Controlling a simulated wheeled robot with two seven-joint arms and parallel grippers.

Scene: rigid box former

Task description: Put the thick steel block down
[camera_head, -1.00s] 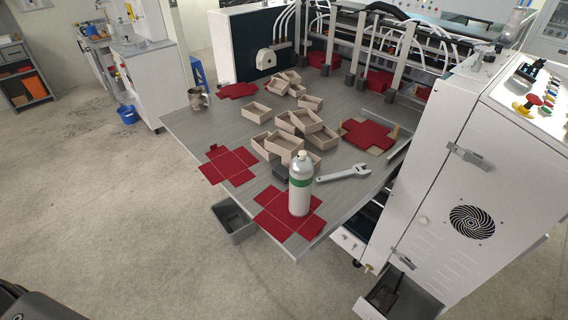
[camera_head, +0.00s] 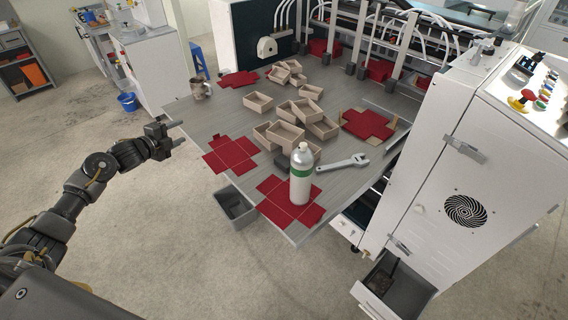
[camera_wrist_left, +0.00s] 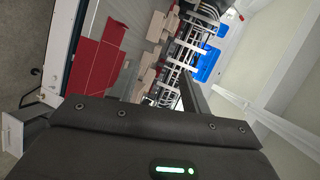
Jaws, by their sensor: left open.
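My left gripper (camera_head: 179,133) is off the left edge of the grey table, with its fingers apart and nothing visible between them. One dark finger also shows in the left wrist view (camera_wrist_left: 190,95). A small dark grey block (camera_head: 281,161) lies on the table behind the bottle and beside the pale boxes. It is partly hidden, and I cannot tell for sure that it is the thick steel block. My right gripper is not in view.
A bottle with a green band (camera_head: 301,175) stands near the table's front corner, by an adjustable wrench (camera_head: 343,162). Red flat blanks (camera_head: 230,154), several pale open boxes (camera_head: 287,133) and a metal mug (camera_head: 200,87) are on the table (camera_head: 215,118). A grey bin (camera_head: 234,207) is below.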

